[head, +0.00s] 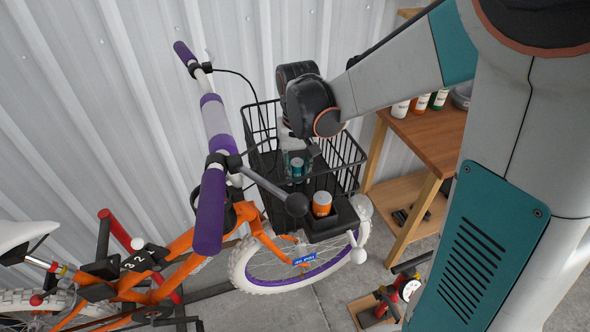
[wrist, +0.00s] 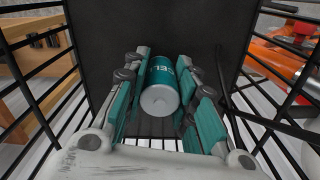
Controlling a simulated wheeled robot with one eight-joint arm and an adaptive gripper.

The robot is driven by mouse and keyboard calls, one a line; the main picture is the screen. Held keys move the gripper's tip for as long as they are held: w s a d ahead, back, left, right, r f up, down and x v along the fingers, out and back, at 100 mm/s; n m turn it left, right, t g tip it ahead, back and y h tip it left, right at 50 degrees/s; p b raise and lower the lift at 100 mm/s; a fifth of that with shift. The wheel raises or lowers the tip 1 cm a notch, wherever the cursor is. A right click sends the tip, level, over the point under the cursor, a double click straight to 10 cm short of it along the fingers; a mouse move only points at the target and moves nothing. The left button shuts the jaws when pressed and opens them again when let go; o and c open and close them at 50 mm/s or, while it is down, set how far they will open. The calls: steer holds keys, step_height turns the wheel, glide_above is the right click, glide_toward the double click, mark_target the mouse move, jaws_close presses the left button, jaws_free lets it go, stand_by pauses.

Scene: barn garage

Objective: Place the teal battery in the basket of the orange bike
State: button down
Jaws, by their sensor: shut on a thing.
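The teal battery (wrist: 160,98) is a small cylinder with light lettering and a silver end. In the wrist view it lies between the two teal-padded fingers of my gripper (wrist: 163,80), which is shut on it. In the head view my gripper (head: 298,152) reaches down into the black wire basket (head: 346,150) on the front of the orange bike (head: 258,222), and the teal battery (head: 297,168) shows at its fingertips. The basket's dark floor (wrist: 225,35) lies beyond the battery in the wrist view. I cannot tell whether the battery touches it.
The purple-gripped handlebar (head: 212,165) is left of the basket. A wooden bench (head: 430,130) with several bottles stands right. A corrugated metal wall (head: 90,100) is behind.

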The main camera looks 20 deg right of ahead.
mark_target(298, 162)
steer(key=shift+f, duration=0.3)
steer(key=shift+f, duration=0.2)
steer(key=c, duration=1.3)
jaws_free()
steer(key=shift+r, duration=0.1)
step_height(298, 162, up, 12)
steer(key=p, duration=0.2)
steer(key=shift+s+r+p, duration=0.1)
steer(key=shift+r+p, duration=0.05)
steer(key=shift+p, duration=0.25)
